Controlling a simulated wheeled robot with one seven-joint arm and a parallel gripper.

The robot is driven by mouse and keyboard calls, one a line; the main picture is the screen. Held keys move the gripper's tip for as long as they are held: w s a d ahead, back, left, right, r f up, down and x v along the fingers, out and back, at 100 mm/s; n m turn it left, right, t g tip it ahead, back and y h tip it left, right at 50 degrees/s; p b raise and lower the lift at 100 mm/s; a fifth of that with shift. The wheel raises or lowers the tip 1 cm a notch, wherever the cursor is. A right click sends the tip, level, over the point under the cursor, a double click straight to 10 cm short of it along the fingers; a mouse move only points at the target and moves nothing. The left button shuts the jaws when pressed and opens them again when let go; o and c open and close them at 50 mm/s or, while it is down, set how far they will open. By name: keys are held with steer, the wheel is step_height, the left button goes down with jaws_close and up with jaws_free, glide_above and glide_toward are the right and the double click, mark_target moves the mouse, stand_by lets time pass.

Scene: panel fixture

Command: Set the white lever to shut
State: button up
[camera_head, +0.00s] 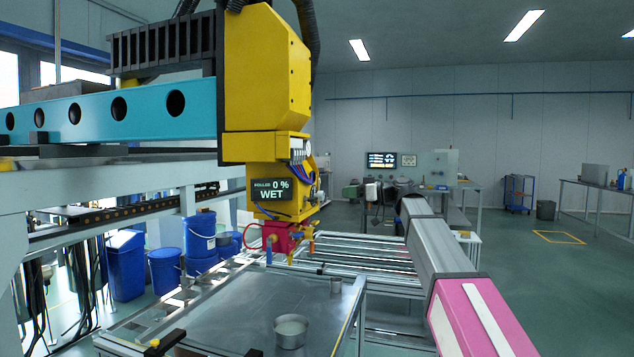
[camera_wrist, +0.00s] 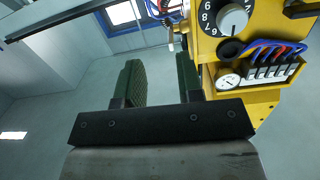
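The yellow machine head (camera_head: 266,75) hangs from a teal beam; its panel also shows at the upper right of the wrist view (camera_wrist: 208,45). On that panel are a white-grey dial (camera_wrist: 233,18) with numbers, a round gauge (camera_wrist: 229,81) and a row of small pale blocks (camera_wrist: 267,72) with blue and red hoses. I cannot make out for certain which part is the white lever or how it is set. My gripper (camera_wrist: 159,62) has two green fingers apart with nothing between them. The fingers stand left of the panel, clear of the dial and blocks.
Below is a metal table (camera_head: 240,310) with a round pan (camera_head: 291,332). Red and blue fittings (camera_head: 283,237) hang under the head. Blue bins (camera_head: 126,265) stand at left. Open floor lies at right.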

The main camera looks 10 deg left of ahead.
steer(key=shift+n+y, duration=0.4)
steer(key=shift+n, duration=0.1)
steer(key=a+r, duration=0.1)
steer(key=a, duration=0.3)
steer(key=a+r, duration=0.1)
steer(key=a, duration=0.2)
steer(key=a+r, duration=0.1)
steer(key=a, duration=0.3)
steer(key=shift+w+a+r, duration=0.2)
steer(key=shift+a+r, duration=0.1)
steer(key=shift+r, duration=0.05)
steer(key=shift+g, duration=0.3)
jaws_close()
